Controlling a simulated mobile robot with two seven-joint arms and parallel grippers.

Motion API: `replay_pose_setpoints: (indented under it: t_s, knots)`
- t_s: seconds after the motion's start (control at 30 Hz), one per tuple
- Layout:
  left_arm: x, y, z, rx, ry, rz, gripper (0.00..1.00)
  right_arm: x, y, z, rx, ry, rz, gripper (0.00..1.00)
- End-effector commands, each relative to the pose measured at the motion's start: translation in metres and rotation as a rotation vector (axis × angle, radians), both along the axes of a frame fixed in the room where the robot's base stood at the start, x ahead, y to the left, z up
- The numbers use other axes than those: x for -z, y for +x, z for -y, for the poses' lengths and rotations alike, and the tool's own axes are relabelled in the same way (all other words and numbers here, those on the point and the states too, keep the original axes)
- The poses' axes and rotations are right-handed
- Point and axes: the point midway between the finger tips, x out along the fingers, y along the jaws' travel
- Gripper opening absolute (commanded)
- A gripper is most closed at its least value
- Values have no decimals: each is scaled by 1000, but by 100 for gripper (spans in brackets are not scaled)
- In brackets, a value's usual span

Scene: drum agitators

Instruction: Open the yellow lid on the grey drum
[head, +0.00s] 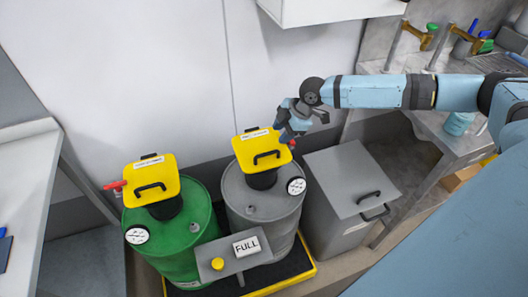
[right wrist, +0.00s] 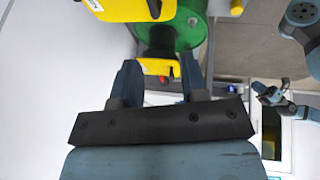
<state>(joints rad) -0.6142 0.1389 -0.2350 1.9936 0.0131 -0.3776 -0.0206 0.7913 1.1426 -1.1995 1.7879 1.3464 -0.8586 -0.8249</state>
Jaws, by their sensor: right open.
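The grey drum (head: 262,205) stands right of the green drum (head: 172,235) in the head view. Its yellow lid (head: 262,147), with a black handle, lies over a black neck and looks shut. My right gripper (head: 287,133) is at the lid's upper right edge, by a small red part; contact is unclear. In the right wrist view its two fingers (right wrist: 160,76) are apart with nothing clearly held. A yellow lid with a black handle (right wrist: 118,8) shows beyond them, probably the grey drum's. My left gripper (right wrist: 268,96) seems to show small at the right there.
The green drum has its own yellow lid (head: 150,177). A "FULL" sign (head: 246,246) and yellow button (head: 217,264) are on a grey panel in front. A grey bin (head: 350,190) stands at the right. A white box (head: 320,9) hangs above; a cluttered bench (head: 425,120) is beyond.

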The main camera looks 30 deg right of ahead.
Motion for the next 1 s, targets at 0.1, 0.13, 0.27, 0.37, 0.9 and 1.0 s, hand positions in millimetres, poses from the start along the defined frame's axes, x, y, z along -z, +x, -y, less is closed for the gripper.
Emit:
replay_pose_setpoints:
  t_s: [0.1,0.13,0.27,0.37,0.9,1.0]
  knots:
    - [2,0,0,0,0,0,0,-11,2,21,7,-18,-12,40]
    - [2,0,0,1,-1,0,0,-11,2,23,8,-19,-15,40]
    - [1,0,0,1,-1,0,0,-6,4,23,9,-20,-19,40]
    - [-1,0,0,1,-1,0,0,7,7,18,8,-19,-20,40]
    - [-9,0,0,1,1,0,0,99,34,-16,10,-19,-18,40]
    - [-9,0,0,1,1,0,0,107,36,-19,10,-19,-18,40]
